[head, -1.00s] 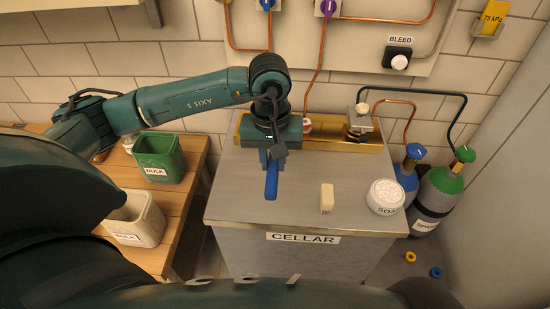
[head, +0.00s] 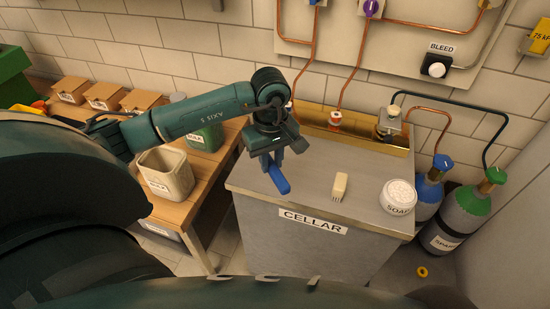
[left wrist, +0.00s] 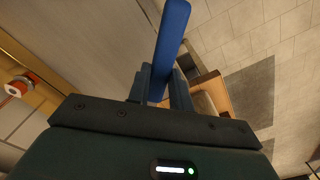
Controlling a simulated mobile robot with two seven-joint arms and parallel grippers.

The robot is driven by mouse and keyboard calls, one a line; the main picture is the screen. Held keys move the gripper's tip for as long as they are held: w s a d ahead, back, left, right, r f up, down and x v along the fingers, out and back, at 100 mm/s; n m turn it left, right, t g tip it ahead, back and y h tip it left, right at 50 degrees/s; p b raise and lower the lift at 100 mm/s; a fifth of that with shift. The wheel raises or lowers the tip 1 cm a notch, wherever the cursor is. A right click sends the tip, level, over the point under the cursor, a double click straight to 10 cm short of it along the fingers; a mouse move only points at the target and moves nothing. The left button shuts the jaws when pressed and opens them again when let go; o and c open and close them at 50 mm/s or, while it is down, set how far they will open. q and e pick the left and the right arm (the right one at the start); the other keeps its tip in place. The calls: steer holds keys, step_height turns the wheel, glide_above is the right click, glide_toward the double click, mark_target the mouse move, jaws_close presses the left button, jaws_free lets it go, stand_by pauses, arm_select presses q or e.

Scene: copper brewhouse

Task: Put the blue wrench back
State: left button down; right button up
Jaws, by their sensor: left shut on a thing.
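The blue wrench (head: 279,180) hangs from my left gripper (head: 272,163) in the head view, over the left part of the cellar cabinet top. In the left wrist view the blue wrench (left wrist: 172,40) sticks out from between the fingers of my left gripper (left wrist: 160,85), which is shut on it. Its far end points away from the wrist. My right gripper is not in view.
On the cellar cabinet (head: 320,250) stand a pale brush-like block (head: 340,186) and a soap tub (head: 398,196). A brass trough (head: 350,135) runs along its back. Gas bottles (head: 462,215) stand to the right. A wooden bench (head: 192,205) on the left bears a pale bin (head: 166,173) and a green bin (head: 206,134).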

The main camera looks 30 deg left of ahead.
arm_select(q)
steer(key=shift+f+b, duration=0.35)
steer(key=shift+f, duration=0.35)
steer(key=b, duration=0.4)
glide_above(272, 195)
step_height(272, 195, down, 6)
steer(key=shift+a+r, duration=0.1)
steer(key=shift+f+b, duration=0.65)
steer(key=shift+b, duration=0.15)
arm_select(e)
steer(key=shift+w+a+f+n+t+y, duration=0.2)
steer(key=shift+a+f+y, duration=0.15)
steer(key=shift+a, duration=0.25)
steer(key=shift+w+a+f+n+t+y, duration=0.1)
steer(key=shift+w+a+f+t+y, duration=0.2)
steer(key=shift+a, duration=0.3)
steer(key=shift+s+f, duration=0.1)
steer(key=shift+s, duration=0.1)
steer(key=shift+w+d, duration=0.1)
arm_select(q)
steer(key=shift+f, duration=0.15)
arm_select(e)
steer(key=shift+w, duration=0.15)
arm_select(q)
steer(key=shift+f+b, duration=0.6)
steer(key=shift+b, duration=0.1)
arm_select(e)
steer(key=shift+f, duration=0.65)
